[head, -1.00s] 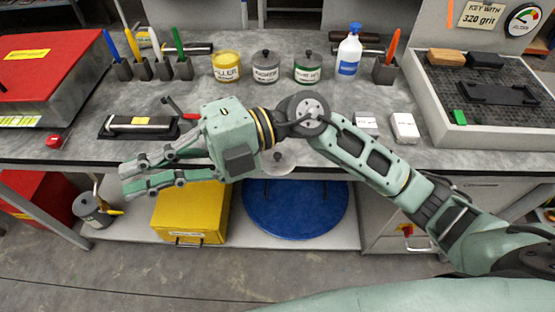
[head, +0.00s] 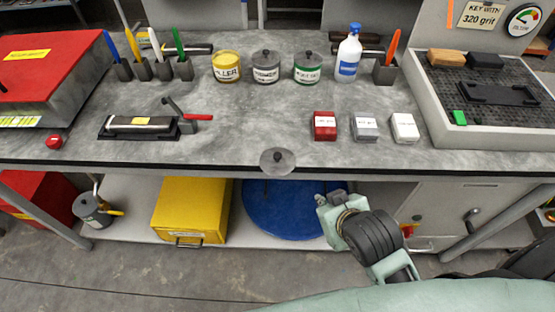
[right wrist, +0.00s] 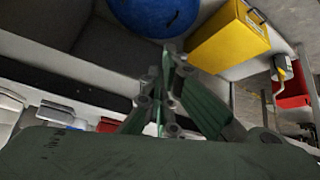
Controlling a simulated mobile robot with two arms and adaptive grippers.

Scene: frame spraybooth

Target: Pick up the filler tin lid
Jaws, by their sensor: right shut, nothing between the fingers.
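The filler tin lid (head: 278,161) is a grey disc with a dark knob. In the head view it lies knob up at the bench's front edge, partly overhanging it. The yellow filler tin (head: 226,66) stands at the back of the bench without a lid. My right gripper (right wrist: 161,75) is shut and empty in the right wrist view. In the head view its green body is below and right of the lid, in front of the bench, apart from the lid; its fingers are mostly hidden there. My left gripper is not in view.
Red, grey and white boxes (head: 365,129) stand right of the lid. A clamp tool on a black tray (head: 140,130) lies to the left. Lidded tins (head: 266,68) and a bottle (head: 348,55) stand behind. A yellow case (head: 190,208) and blue disc (head: 290,208) are below.

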